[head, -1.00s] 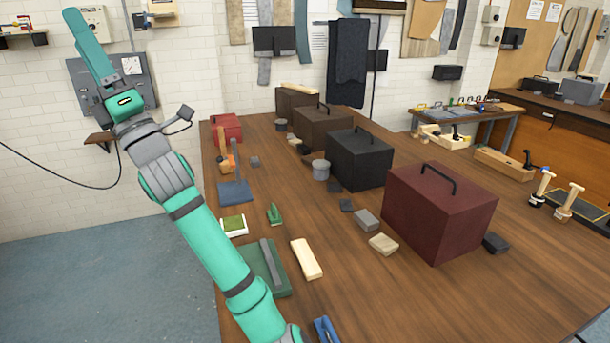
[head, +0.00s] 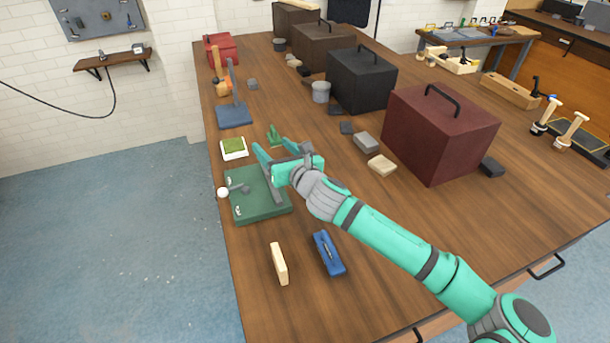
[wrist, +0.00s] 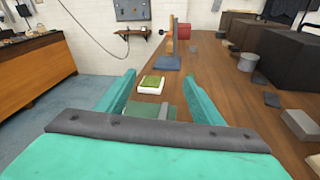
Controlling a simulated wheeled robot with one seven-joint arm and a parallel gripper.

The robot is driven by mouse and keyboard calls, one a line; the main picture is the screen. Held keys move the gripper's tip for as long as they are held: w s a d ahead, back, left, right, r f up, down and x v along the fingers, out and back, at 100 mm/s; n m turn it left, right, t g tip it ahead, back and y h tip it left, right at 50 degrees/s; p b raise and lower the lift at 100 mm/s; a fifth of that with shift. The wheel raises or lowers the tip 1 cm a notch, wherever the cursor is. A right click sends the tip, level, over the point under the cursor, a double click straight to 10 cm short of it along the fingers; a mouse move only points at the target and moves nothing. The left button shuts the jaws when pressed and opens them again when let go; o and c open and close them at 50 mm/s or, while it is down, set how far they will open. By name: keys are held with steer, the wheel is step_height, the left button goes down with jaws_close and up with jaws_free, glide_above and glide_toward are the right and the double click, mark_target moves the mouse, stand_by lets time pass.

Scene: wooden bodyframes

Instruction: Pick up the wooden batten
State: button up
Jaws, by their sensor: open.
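A pale wooden bar (head: 279,263) lies on the bench in the lower middle of the head view, left of a blue tool. A second pale bar, seen earlier right of the green plate (head: 245,212), is now hidden behind my gripper and wrist. I cannot tell which is the batten. My gripper (head: 280,156) is over the right part of the green plate, pointing away. In the wrist view its two teal fingers (wrist: 162,97) are spread, with nothing held. No pale bar shows between them.
The blue tool (head: 328,253) lies in front. A dark red box (head: 440,130) and a black box (head: 362,82) stand right. The near right bench is bare apart from my arm.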

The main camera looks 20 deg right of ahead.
steer(key=s+d+f+h, duration=0.1)
steer(key=s+d+f, duration=0.1)
steer(key=d+f, duration=0.1)
steer(key=s+d+f+g+h, duration=0.1)
steer(key=s+d+f, duration=0.2)
steer(key=f, duration=0.2)
steer(key=s+d+f+g, duration=0.1)
steer(key=s+d+f, duration=0.1)
steer(key=d+f, duration=0.1)
steer(key=shift+s+d+f+h, duration=0.25)
steer(key=shift+d+f+h, duration=0.1)
steer(key=shift+f+h, duration=0.05)
steer(key=shift+g, duration=0.3)
steer(key=x, duration=0.4)
steer(key=shift+w+d+f, duration=0.15)
steer(key=shift+d+f, duration=0.1)
steer(key=shift+f, duration=0.25)
steer(key=shift+x, duration=2.95)
steer(key=shift+w+d+r, duration=0.1)
steer(key=shift+d, duration=0.15)
steer(key=c, duration=1.2)
steer(key=shift+w+a, duration=0.1)
